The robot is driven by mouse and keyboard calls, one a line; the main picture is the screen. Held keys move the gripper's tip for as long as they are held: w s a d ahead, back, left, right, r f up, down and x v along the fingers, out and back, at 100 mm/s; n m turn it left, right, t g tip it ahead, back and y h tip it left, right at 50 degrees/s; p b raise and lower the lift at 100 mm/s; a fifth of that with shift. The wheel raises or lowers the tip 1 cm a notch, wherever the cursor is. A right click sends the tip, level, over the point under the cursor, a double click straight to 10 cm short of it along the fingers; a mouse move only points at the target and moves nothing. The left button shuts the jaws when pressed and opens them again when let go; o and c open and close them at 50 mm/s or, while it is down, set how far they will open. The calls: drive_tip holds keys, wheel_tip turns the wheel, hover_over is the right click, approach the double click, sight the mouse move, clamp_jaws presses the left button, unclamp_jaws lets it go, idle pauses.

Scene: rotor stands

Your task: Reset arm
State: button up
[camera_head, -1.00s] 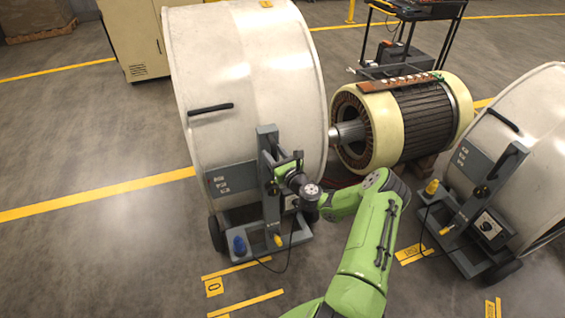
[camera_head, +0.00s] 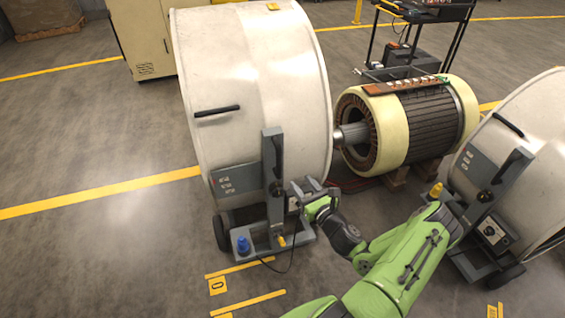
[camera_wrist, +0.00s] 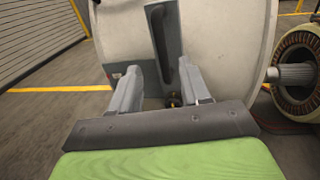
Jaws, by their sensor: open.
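My green arm reaches in from the bottom of the head view, with its elbow at the right. My gripper (camera_head: 308,192) is in front of the lower right part of the left rotor stand (camera_head: 262,80). In the wrist view my gripper (camera_wrist: 158,85) shows two grey fingers spread apart with nothing held between them. Beyond the fingers stands the grey upright post (camera_wrist: 163,35) of the stand, with a dark handle (camera_wrist: 187,75) and the white drum behind. I cannot tell the exact gap between fingertips and stand.
A blue knob (camera_head: 242,244) and a loose black cable are on the left stand's base. A rotor (camera_head: 405,125) lies between the stands. The right stand (camera_head: 520,165) is close to my elbow. The floor at the left is clear.

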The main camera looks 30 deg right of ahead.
drive_tip(key=a+r+n+g+y+p, duration=0.1)
drive_tip(key=a+r+n+g+y, duration=0.35)
drive_tip(key=a+n, duration=0.7)
drive_tip(key=a+r+n+g+y+p, duration=0.1)
drive_tip(key=a+r+n+g+y, duration=0.4)
drive_tip(key=a+n, duration=0.6)
drive_tip(key=s+a+r+n+g+h+p, duration=0.1)
drive_tip(key=s+r+n+g+h+p, duration=0.1)
drive_tip(key=s+r+n+h, duration=0.6)
drive_tip(key=s+r+n+g, duration=0.1)
drive_tip(key=s+r+n, duration=0.5)
drive_tip(key=s+r, duration=0.4)
drive_tip(key=shift+s+a, duration=0.2)
drive_tip(key=shift+s, duration=1.65)
drive_tip(key=shift+n, duration=0.25)
